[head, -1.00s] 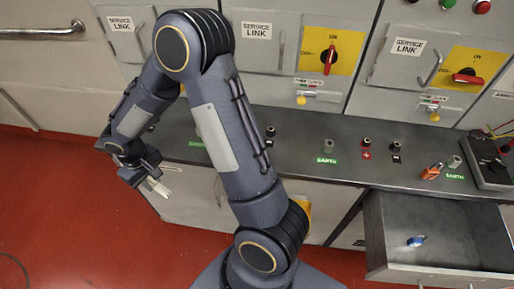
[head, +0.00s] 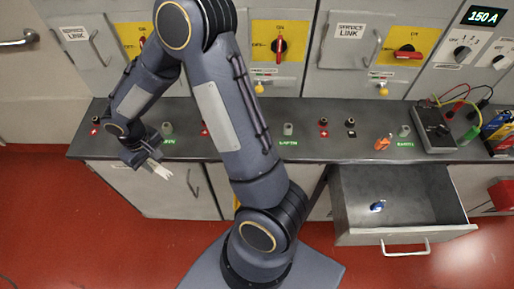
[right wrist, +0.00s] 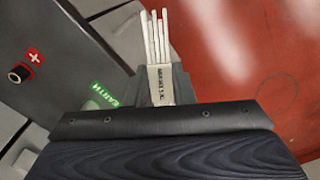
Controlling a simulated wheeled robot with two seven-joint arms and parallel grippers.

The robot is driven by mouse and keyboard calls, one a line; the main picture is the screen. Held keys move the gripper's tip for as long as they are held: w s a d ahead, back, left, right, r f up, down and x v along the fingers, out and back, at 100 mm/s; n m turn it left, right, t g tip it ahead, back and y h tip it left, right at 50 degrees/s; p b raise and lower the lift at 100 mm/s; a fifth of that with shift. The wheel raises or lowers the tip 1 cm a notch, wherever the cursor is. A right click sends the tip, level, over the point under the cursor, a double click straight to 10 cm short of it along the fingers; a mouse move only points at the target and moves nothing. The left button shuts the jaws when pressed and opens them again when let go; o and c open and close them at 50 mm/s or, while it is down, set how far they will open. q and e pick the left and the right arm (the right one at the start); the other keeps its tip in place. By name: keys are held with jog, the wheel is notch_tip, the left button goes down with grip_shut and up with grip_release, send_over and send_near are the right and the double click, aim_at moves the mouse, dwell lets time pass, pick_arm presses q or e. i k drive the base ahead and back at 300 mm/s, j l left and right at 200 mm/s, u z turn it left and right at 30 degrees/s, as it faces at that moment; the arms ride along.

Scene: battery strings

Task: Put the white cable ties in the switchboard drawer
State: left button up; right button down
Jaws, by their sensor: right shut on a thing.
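The white cable ties (right wrist: 157,38) are a bundle with a printed label, held in my right gripper (right wrist: 161,88). They stick out beyond the fingers in the right wrist view. In the head view my right gripper (head: 149,163) is at the left, by the front edge of the counter, with the white tips of the ties (head: 162,171) showing. The switchboard drawer (head: 355,226) is pulled open at the right, under the counter, well apart from the gripper. A small blue object (head: 377,206) lies inside it. My left gripper is not in view.
The dark counter (head: 300,147) carries several terminals, an orange padlock (head: 383,142) and a dark meter box (head: 433,130) with leads. Grey panels with yellow-backed switches (head: 280,45) rise behind. A red box (head: 502,194) is at the right edge. Red floor is clear in front.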

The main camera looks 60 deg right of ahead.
aim_at(405, 206)
jog(key=k+l+z, duration=0.1)
jog(key=z, duration=0.3)
jog(key=k+l+z, duration=0.2)
jog(key=z, duration=0.25)
jog(key=k+l+z, duration=0.15)
jog(key=z, duration=0.25)
jog(key=k+l+z, duration=0.1)
jog(key=l+z, duration=0.5)
jog(key=z, duration=0.25)
